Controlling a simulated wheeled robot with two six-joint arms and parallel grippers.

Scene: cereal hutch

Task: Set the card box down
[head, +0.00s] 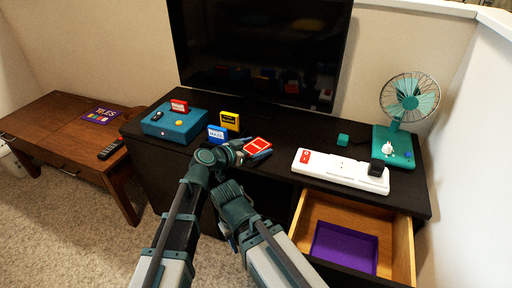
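A red card box (257,146) with a white border lies between the two fingers of my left gripper (254,147), over the front part of the black hutch top. The fingers press along its two sides. Its face points up, and I cannot tell whether its underside touches the hutch. My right gripper (231,218) is lower, in front of the hutch and apart from the box. Its fingertips are not clear.
The black hutch (285,133) carries a teal box (172,127), small blue (217,134) and yellow (230,121) cards, a power strip (335,170), a teal cube (342,140) and a fan (408,98). An open drawer (313,208) holds a purple tray (345,247). A TV (260,45) stands behind.

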